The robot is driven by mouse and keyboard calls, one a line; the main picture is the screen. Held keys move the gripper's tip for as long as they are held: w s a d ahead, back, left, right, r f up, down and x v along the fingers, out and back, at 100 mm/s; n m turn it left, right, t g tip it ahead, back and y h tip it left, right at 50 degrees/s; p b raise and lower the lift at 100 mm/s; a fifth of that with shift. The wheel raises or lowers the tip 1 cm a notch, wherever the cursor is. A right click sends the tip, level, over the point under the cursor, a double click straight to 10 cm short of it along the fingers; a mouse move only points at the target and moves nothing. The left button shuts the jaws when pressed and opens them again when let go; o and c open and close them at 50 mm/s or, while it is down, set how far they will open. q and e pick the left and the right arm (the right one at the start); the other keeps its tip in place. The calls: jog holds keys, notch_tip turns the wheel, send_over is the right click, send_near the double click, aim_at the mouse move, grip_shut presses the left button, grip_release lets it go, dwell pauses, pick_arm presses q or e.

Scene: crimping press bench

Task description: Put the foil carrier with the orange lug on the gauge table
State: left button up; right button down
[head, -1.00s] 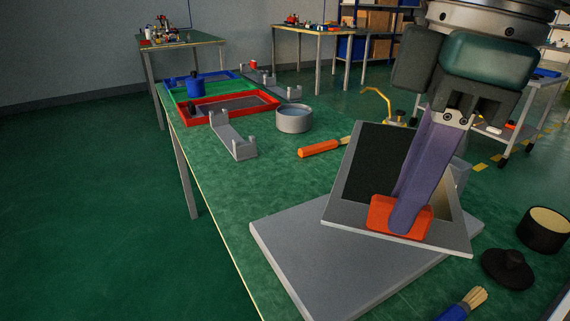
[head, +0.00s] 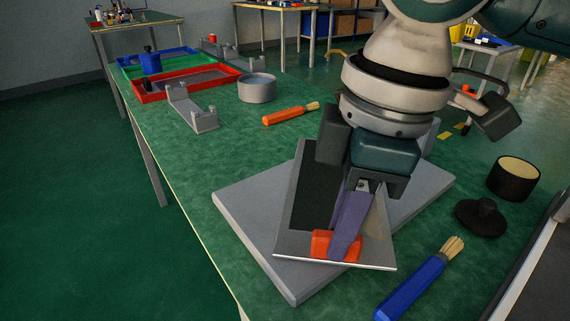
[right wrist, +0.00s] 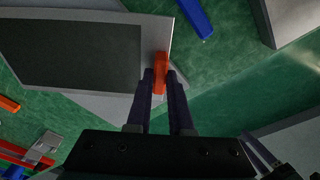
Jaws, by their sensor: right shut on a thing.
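The foil carrier (head: 287,240) is a flat grey frame with a dark window and an orange lug (head: 321,243) at its near edge. My right gripper (head: 346,248) is shut on the orange lug with its purple fingers. The carrier is over the gauge table, a grey slab (head: 258,205) on the green bench, and looks tilted. I cannot tell whether it touches the slab. In the right wrist view the lug (right wrist: 160,72) sits between the fingertips, with the carrier frame (right wrist: 157,35) reaching left.
A blue brush (head: 412,285), a black knobbed disc (head: 481,218) and a round black tin (head: 514,178) lie to the right. An orange-handled brush (head: 285,116), a grey ring (head: 257,89), a grey cradle (head: 193,108) and a red tray (head: 180,92) are farther back.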

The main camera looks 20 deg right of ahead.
jog(key=c, duration=0.8)
grip_release()
jog(key=shift+w, duration=0.1)
jog(key=shift+s+d+r+p, duration=0.15)
jog(key=shift+r+p, duration=0.5)
jog(key=shift+r, duration=1.35)
jog(key=shift+s+d+r+p, duration=0.1)
jog(key=shift+d+r+p, duration=0.4)
jog(key=shift+r, duration=1.55)
jog(key=shift+s+r+p, duration=0.1)
jog(key=shift+r+p, duration=0.75)
jog(key=shift+r, duration=1.15)
